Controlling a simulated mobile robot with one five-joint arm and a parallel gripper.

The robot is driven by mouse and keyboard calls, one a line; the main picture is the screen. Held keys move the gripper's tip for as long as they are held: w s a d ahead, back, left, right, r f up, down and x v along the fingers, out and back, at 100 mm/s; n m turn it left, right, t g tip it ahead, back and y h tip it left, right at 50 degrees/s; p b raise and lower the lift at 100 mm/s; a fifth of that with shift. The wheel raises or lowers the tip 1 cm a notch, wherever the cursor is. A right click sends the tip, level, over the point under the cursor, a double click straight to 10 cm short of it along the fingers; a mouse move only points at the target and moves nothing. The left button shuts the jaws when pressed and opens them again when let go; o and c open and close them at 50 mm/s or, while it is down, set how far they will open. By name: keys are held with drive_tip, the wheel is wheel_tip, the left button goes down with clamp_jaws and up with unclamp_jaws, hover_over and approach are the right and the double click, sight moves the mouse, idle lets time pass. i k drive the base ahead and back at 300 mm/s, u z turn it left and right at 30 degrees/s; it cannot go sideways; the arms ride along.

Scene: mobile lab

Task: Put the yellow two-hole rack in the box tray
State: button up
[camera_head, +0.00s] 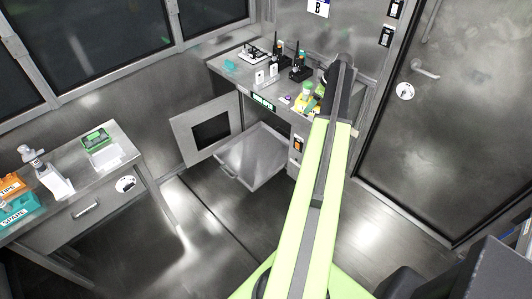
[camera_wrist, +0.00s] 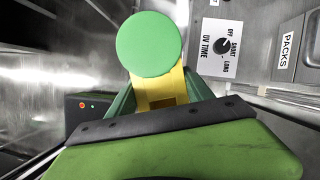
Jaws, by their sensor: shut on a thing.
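The yellow two-hole rack (camera_wrist: 172,82) is in the wrist view, between the green fingers of my gripper (camera_wrist: 160,96), which is shut on it. A round green cap (camera_wrist: 150,43) covers its far end, and a dark opening shows at the near end. The rest of the rack is hidden by the gripper. In the head view, the yellow rack (camera_head: 301,105) shows small at the end of my arm, by the back bench, with the green cap (camera_head: 308,87) above it. The flat metal box tray (camera_head: 252,155) is pulled out below the bench, and its visible surface looks bare.
The box door (camera_head: 205,130) with a dark window stands open left of the tray. The back bench (camera_head: 232,75) holds several small racks and devices. A side table (camera_head: 100,185) stands at left. A panel (camera_wrist: 220,48) with a UV time knob is near the gripper.

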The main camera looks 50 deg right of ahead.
sight(238, 158)
drive_tip(key=u, duration=0.15)
drive_tip(key=i, duration=1.65)
drive_tip(key=z, duration=0.2)
